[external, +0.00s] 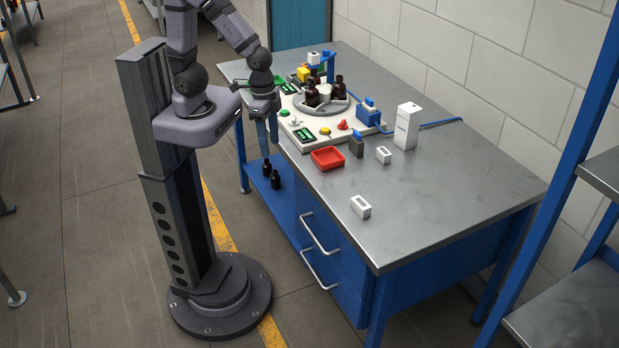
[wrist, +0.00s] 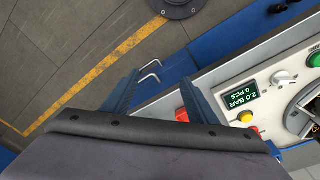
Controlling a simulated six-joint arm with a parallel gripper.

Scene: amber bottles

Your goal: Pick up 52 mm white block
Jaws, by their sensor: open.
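Two small white blocks with dark recesses in their faces lie on the metal bench in the external view. One white block (external: 361,206) is near the front edge, and the other white block (external: 383,155) is farther back. I cannot tell from the picture which one measures 52 mm. My gripper (external: 268,138) hangs at the bench's left front edge, beside the white machine panel, well to the left of both blocks. In the wrist view my gripper (wrist: 159,78) shows two blue-grey fingers spread apart with nothing between them. Neither block is visible in the wrist view.
A red tray (external: 327,158) and a dark grey block (external: 357,146) lie between my gripper and the blocks. A tall white box (external: 407,126) stands behind. The machine panel (external: 304,122) carries buttons and amber bottles (external: 312,94). The bench's right side (external: 460,190) is clear.

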